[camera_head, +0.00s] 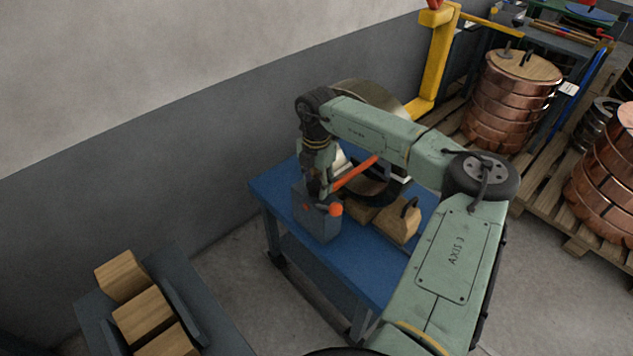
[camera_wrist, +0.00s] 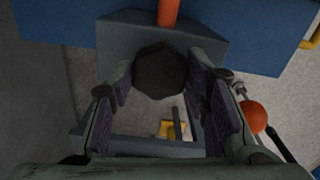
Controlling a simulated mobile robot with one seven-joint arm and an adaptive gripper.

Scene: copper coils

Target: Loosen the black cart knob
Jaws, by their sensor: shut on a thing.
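The black knob (camera_wrist: 160,72) shows in the wrist view as a dark, faceted round head in front of a grey block (camera_wrist: 118,40). My gripper (camera_wrist: 162,82) has its purple-padded fingers on either side of the knob and is shut on it. In the head view my gripper (camera_head: 319,188) reaches down to the grey block (camera_head: 316,222) on the blue-topped cart (camera_head: 352,262). The knob is hidden there behind my gripper and the block.
An orange bar (camera_head: 357,173) and an orange ball (camera_head: 335,209) are close to my gripper. Wooden blocks (camera_head: 397,224) and a large ring (camera_head: 372,97) sit on the cart. A rack of wooden blocks (camera_head: 142,315) stands lower left. Copper coils (camera_head: 500,105) stand right.

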